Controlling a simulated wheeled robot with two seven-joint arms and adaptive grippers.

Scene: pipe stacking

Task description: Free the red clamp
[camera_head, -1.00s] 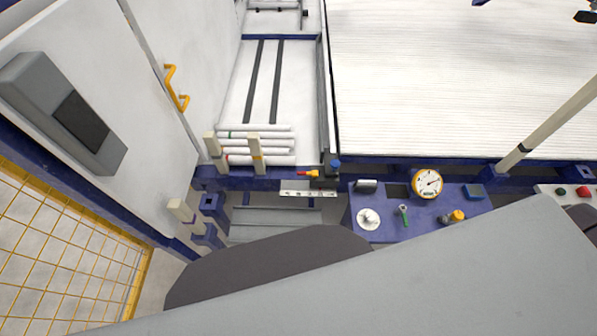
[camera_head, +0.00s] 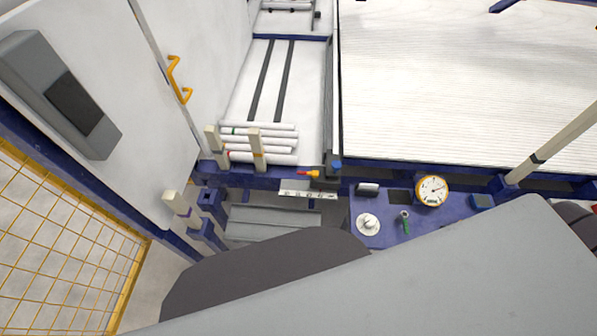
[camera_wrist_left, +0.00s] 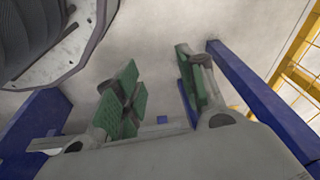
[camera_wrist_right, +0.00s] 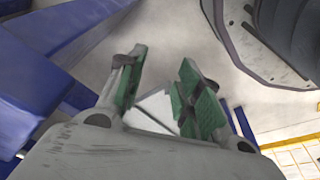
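In the head view a small clamp (camera_head: 308,173) with a red tip and an orange-yellow body sits on the blue beam, just above a white scale strip (camera_head: 307,189). It lies left of a dark bracket with a blue knob (camera_head: 336,164). Whether it grips anything is too small to tell. My left gripper (camera_wrist_left: 155,62) is open and empty in the left wrist view, its green pads apart. My right gripper (camera_wrist_right: 164,58) is open and empty in the right wrist view. Neither gripper shows in the head view, and neither wrist view shows the clamp.
Several white pipes (camera_head: 264,141) lie stacked behind two cream posts (camera_head: 257,151). A blue panel (camera_head: 388,234) carries a round gauge (camera_head: 432,190) and a green-handled part (camera_head: 405,222). A yellow mesh fence (camera_head: 55,245) stands at left. My grey body part covers the lower right.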

